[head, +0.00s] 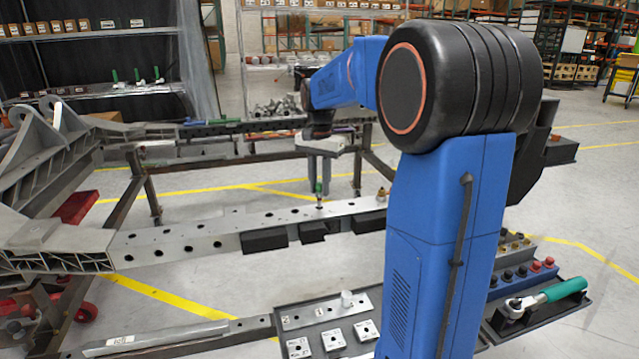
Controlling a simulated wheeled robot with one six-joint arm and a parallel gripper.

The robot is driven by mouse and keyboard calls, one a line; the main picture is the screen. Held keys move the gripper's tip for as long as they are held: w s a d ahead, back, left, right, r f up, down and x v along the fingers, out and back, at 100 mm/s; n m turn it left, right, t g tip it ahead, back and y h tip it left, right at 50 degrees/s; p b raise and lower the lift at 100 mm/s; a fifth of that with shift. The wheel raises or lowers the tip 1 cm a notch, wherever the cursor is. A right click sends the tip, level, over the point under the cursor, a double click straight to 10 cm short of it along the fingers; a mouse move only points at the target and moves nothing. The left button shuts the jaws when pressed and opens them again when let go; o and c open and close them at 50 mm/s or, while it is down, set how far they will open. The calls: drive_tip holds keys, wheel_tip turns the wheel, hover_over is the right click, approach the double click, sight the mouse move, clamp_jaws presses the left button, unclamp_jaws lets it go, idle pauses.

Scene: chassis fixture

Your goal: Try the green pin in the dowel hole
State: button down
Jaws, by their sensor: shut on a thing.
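My gripper (319,182) points straight down over the grey metal beam (222,226) in the middle of the head view. It is shut on the green pin (319,188), which hangs upright below the fingers. The pin's metal lower end meets or sits just above the beam's top face. I cannot tell whether its tip is inside a hole, and the dowel hole under it is hidden. Several other dark holes run along the beam to the left of the pin.
A brass-coloured peg (381,194) stands on the beam to the right. Black blocks (264,239) line its front side. A tray with white labelled blocks (333,340) and a green-handled ratchet (545,296) are nearer. A grey cast bracket (50,165) is at left.

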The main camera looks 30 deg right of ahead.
drive_tip(key=shift+f, duration=0.8)
drive_tip(key=c, duration=1.4)
unclamp_jaws()
drive_tip(key=shift+c, duration=0.2)
drive_tip(key=shift+r, duration=0.1)
drive_tip(key=shift+r, duration=4.4)
